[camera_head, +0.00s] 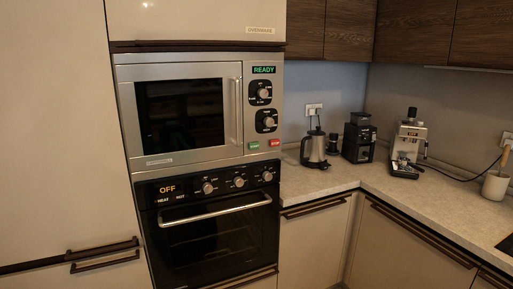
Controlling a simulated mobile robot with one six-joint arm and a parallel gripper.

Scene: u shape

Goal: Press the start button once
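The microwave (183,112) is built into the tall cabinet, with its door shut and a vertical handle (236,110) at the door's right edge. Its display (264,70) reads READY in green. The green start button (254,145) is at the bottom left of the control panel, below two round knobs. A red button (275,143) sits just right of it, apart from it. My gripper is not in view.
Below is a black oven (210,235) with a display reading OFF, several knobs and a protruding bar handle (214,210). The counter (330,180) at right holds a kettle (314,150), a coffee grinder (359,138) and an espresso machine (408,145). No object stands before the microwave panel.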

